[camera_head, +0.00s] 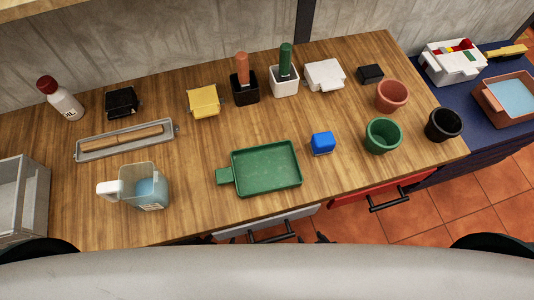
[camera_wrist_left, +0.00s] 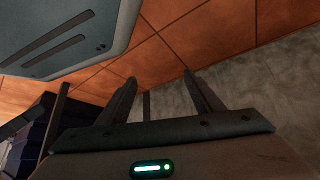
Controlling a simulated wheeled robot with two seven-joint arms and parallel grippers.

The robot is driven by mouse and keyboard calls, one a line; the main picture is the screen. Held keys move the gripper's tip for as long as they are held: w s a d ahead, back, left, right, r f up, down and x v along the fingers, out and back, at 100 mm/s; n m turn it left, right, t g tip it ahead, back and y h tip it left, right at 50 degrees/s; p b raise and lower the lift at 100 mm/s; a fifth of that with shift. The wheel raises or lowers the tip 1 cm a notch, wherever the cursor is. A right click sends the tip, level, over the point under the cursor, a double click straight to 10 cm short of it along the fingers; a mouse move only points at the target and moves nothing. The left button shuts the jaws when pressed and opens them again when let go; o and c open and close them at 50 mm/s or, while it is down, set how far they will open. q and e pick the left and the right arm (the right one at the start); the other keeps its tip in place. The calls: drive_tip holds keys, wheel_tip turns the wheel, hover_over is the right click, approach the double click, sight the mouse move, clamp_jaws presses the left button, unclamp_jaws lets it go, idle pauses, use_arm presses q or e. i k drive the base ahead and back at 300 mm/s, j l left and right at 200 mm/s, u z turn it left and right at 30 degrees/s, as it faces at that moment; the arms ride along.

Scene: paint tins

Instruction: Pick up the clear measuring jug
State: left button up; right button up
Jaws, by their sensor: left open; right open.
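The clear measuring jug (camera_head: 150,178) stands upright near the front left of the wooden table in the head view. Its pale handle points left, and something light blue shows low inside it. My left gripper (camera_wrist_left: 166,84) is open and empty in the left wrist view, with floor tiles and a grey surface beyond its fingers. The jug is not in that view. Small dark tips of my right gripper (camera_head: 322,238) show just beyond the table's front edge, apart from the jug. My pale body hides the rest of it.
A green tray (camera_head: 268,168) lies to the right, with bare wood between. A blue block (camera_head: 323,143) and green pot (camera_head: 383,136) stand farther right.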

sight(142, 186)
drive_tip(key=u, duration=1.4)
